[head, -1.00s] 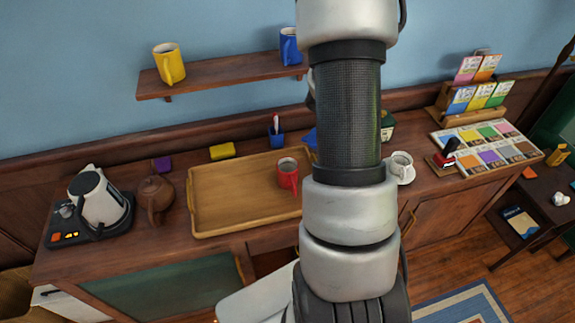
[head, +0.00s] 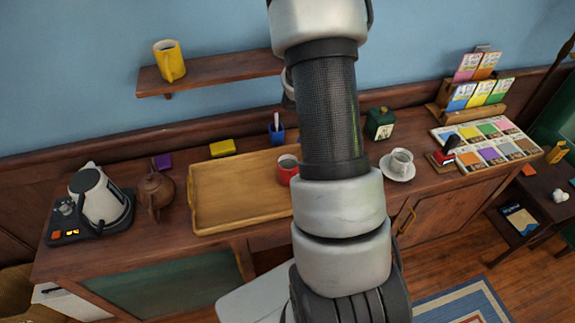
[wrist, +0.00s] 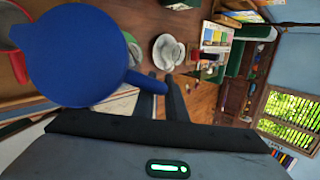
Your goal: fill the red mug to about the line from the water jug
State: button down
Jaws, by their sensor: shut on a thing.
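The red mug (head: 287,172) stands upright at the right part of the wooden tray (head: 225,222) in the head view, its right side hidden by my arm. A red rim at the top left of the wrist view (wrist: 8,22) looks like the same mug. A blue jug (wrist: 75,58) fills the left of the wrist view, close to the camera, with its handle (wrist: 134,48) to the right. My gripper (wrist: 160,82) is shut on the jug at its handle side. The jug's opening, its water and the mug's line cannot be made out. My arm hides the gripper in the head view.
A white cup on a saucer (head: 398,166) and a green box (head: 380,123) stand right of my arm. A kettle (head: 100,195) and brown teapot (head: 156,192) are at left. A pen holder (head: 277,130) stands behind the tray, whose left part is clear.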

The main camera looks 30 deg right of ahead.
notch_tip(320, 180, up, 3)
jog(key=shift+d+f, duration=0.1)
jog(key=shift+w+r+h, duration=0.15)
jog(key=shift+r+h, duration=0.1)
jog(key=shift+h, duration=0.05)
jog(key=shift+w+a+g+b, duration=0.1)
jog(key=shift+a+g+b, duration=0.2)
jog(key=shift+w+a+f+h+b, duration=0.2)
jog(key=shift+f+h+b, duration=0.25)
jog(key=shift+b, duration=0.5)
jog(key=shift+f+n+g+b, duration=0.3)
jog(key=shift+f+b, duration=0.05)
jog(key=shift+b, duration=0.3)
jog(key=shift+w+a+f+g+h+b, duration=0.3)
jog(key=shift+h+b, duration=0.2)
jog(key=shift+b, duration=0.35)
jog(key=shift+w+a+f+g+h+b, duration=0.25)
jog(key=shift+h+b, duration=0.2)
jog(key=shift+b, duration=0.35)
dwell(3.2)
